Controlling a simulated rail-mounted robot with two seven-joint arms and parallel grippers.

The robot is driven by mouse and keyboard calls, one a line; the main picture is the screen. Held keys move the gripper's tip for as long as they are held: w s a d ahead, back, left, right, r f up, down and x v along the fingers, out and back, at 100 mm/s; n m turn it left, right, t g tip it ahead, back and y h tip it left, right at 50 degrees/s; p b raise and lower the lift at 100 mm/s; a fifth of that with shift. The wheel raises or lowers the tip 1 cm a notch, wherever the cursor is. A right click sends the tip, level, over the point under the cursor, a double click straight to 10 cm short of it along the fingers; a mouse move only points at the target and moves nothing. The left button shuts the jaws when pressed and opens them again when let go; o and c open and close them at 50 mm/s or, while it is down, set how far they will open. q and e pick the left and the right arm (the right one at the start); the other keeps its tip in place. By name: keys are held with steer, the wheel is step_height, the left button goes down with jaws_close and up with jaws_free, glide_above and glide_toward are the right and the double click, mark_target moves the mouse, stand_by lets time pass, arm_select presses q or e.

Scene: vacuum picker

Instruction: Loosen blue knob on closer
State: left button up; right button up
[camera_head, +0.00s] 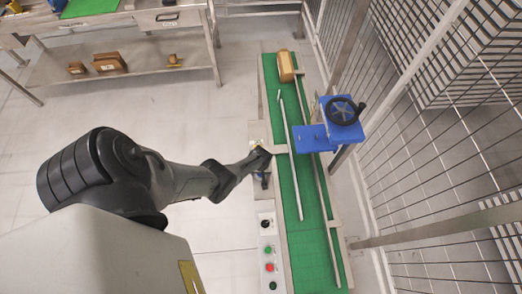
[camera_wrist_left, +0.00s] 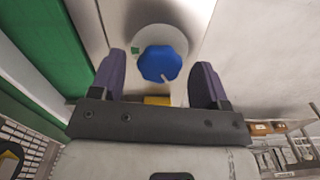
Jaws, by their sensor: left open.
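The blue knob (camera_wrist_left: 162,65) sits on a round grey disc (camera_wrist_left: 176,33) on a pale metal plate in the left wrist view. A pale mark shows on the knob's edge and a small green patch beside it on the disc. My left gripper (camera_wrist_left: 159,58) is open, one dark finger on each side of the knob, with visible gaps. Whether the fingertips are level with the knob in depth, I cannot tell. In the head view the left gripper (camera_head: 262,153) is at the conveyor's left side, and I cannot make out the knob there. My right gripper is not in view.
The green conveyor (camera_head: 309,237) has long metal guide rails (camera_head: 291,160). A brown box (camera_head: 285,66) lies at its far end. A blue unit with a black handwheel (camera_head: 343,110) stands over its right side. A button panel (camera_head: 268,252) is nearer. Wire fencing bounds the right.

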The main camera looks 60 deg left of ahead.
arm_select(q)
steer(key=shift+r+p, duration=0.3)
steer(key=shift+r, duration=0.05)
step_height(320, 180, up, 13)
steer(key=p, duration=0.6)
stand_by(0.3)
